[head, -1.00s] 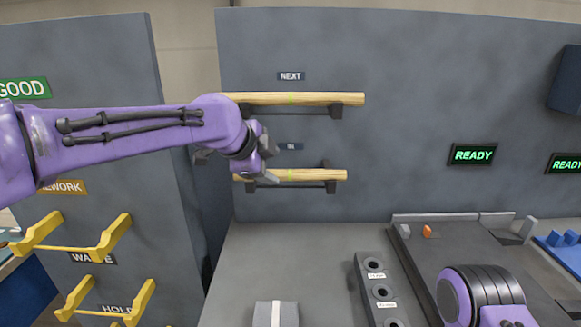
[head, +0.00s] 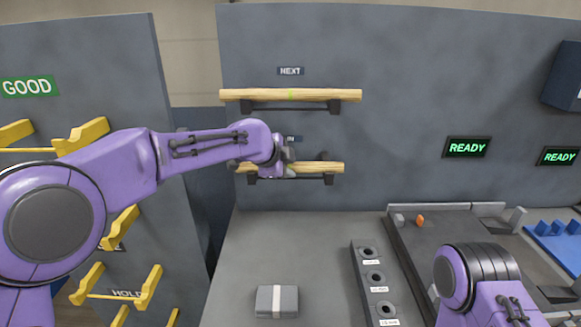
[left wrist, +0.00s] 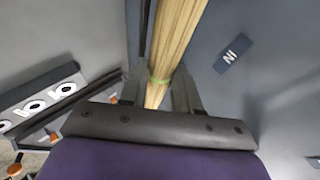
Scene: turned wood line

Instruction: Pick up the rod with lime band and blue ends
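A pale wooden rod (head: 325,167) with a lime band lies level on the lower wall rack, beside the IN label. My left gripper (head: 290,160) is at this rod and covers its middle in the head view. In the left wrist view the rod (left wrist: 174,45) runs between my left fingers (left wrist: 160,90), with its lime band close to them. The fingers look open, one on each side of the rod; contact cannot be made out. No blue shows at the rod's visible end. My right arm shows at lower right; its gripper is out of view.
Another wooden rod (head: 240,95) with a lime band rests on the upper rack under the NEXT label (head: 290,71). Yellow holders (head: 85,136) stand on the left panel. A grey box (head: 277,301) and a block with holes (head: 372,285) are on the bench.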

